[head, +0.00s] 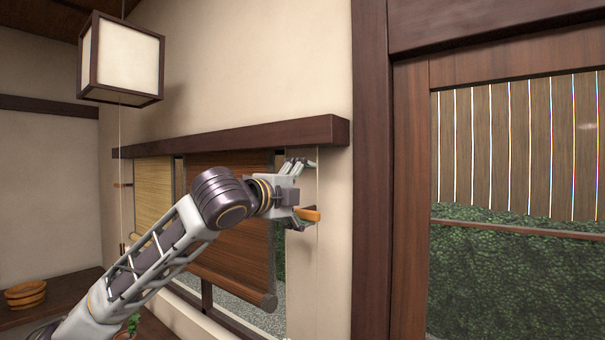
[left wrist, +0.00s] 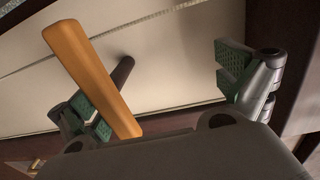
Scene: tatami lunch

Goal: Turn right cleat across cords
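The right cleat (head: 309,215) is an orange wooden bar on the wall beside the window. In the left wrist view the bar (left wrist: 92,78) slants from upper left to lower right, on a dark peg (left wrist: 122,72). A thin pale cord (head: 317,180) hangs down the wall by it. The bar lies across a thin line on the wall in the wrist view. My left gripper (head: 300,192) is open at the cleat, fingers one above the other. In the wrist view one green-padded finger is beside the bar, partly hidden; the other stands well apart. Contact is unclear. My right gripper is not in view.
A dark rail (head: 240,135) runs above the window. A brown blind (head: 225,265) and a lighter blind (head: 152,195) hang below it. A paper lantern (head: 121,58) hangs at upper left. A dark post (head: 370,170) stands right of the cleat.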

